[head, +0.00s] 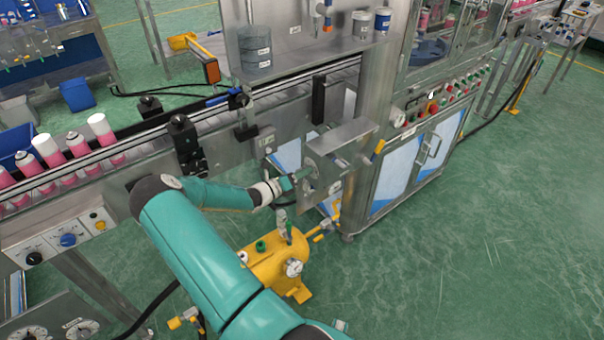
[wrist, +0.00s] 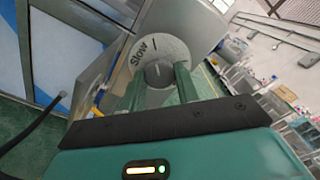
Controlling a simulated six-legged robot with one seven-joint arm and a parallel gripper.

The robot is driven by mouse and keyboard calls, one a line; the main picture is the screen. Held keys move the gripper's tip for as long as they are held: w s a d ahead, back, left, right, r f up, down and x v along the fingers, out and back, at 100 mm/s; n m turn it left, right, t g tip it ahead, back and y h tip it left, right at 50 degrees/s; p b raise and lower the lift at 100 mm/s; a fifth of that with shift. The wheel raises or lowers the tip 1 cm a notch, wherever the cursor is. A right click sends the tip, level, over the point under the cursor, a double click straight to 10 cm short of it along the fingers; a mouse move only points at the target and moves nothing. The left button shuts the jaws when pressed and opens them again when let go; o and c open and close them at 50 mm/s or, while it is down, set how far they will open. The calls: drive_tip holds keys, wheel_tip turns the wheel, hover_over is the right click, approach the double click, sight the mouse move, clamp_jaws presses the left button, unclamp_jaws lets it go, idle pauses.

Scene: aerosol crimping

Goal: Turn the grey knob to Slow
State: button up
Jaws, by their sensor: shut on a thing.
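The grey knob (wrist: 159,74) sits at the centre of a round, light grey dial (wrist: 172,47) in the wrist view. The word "Slow" is printed on the upper left of the dial, with a dark tick mark to its right. The two teal fingers of my gripper (wrist: 160,84) are on either side of the knob, shut on it. I cannot tell exactly where the knob points. In the head view my gripper (head: 298,178) reaches the side of a metal control box (head: 343,136), and its fingers hide most of the knob.
A yellow tank (head: 262,262) with valves stands on the floor below my arm. A conveyor (head: 130,145) with pink, white-capped cans runs behind on the left. A steel cabinet (head: 410,165) with buttons stands to the right. The green floor at the lower right is clear.

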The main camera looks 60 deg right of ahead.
idle(0.4)
drive_tip(key=o, duration=1)
drive_tip(key=v, duration=1.4)
